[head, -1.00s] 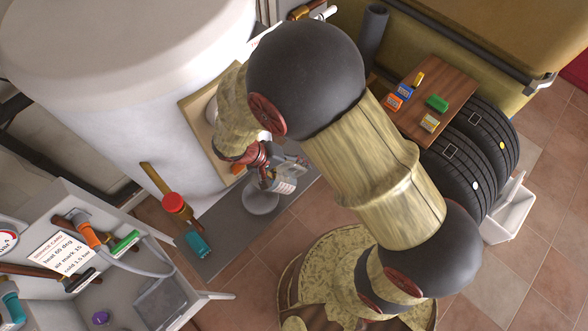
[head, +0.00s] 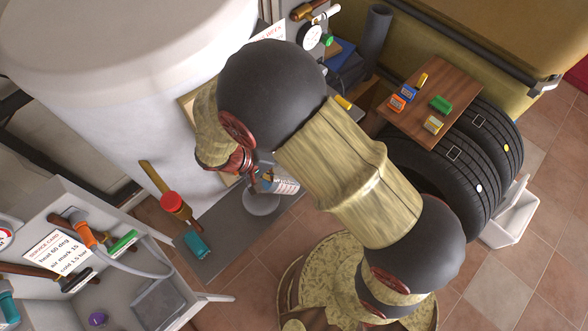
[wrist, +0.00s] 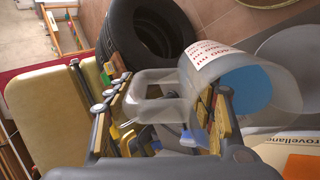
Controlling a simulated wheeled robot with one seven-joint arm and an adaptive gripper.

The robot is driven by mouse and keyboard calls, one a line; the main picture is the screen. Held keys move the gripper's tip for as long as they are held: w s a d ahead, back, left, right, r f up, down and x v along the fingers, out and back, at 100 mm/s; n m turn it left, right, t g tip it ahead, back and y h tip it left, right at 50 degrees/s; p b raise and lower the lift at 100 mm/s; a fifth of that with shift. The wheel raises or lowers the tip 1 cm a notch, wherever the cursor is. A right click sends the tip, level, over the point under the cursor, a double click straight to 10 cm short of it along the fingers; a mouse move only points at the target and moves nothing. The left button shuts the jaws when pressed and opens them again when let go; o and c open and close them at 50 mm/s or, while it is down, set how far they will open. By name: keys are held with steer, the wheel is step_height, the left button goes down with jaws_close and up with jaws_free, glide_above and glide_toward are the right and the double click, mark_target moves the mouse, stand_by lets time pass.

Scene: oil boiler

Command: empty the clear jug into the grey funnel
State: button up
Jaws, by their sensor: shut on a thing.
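The clear jug (head: 286,186) has red volume marks and is held in the air by my gripper. In the wrist view the jug (wrist: 208,62) looks tilted, with blue liquid (wrist: 248,92) inside. My gripper (wrist: 165,108) is shut on the jug's handle (wrist: 150,82), with a finger on each side. In the head view my arm partly hides the gripper and the jug. A round grey shape, which looks like the funnel (head: 260,206), shows just below the jug in the head view. I cannot tell whether any liquid is flowing out.
A teal object (head: 196,244) lies on the grey mat (head: 222,240), near a red-capped pipe (head: 172,202). The large white tank (head: 110,80) stands close behind. Tyres (head: 462,165) and a wooden board (head: 430,85) with small coloured boxes are at right.

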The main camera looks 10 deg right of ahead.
steer(key=shift+a+f+h+b, duration=0.1)
steer(key=shift+a+h+b, duration=0.35)
steer(key=shift+h, duration=0.65)
steer(key=shift+a, duration=0.1)
steer(key=shift+a+r+h+b, duration=0.15)
steer(key=shift+r+h+b, duration=0.05)
steer(key=shift+h+b, duration=0.2)
steer(key=shift+a+f+h, duration=0.15)
steer(key=shift+a+h, duration=0.05)
steer(key=shift+h, duration=0.1)
stand_by(0.9)
steer(key=shift+a+b, duration=0.1)
steer(key=shift+b, duration=0.25)
steer(key=shift+a+h+b, duration=0.3)
steer(key=shift+h, duration=0.3)
stand_by(4.2)
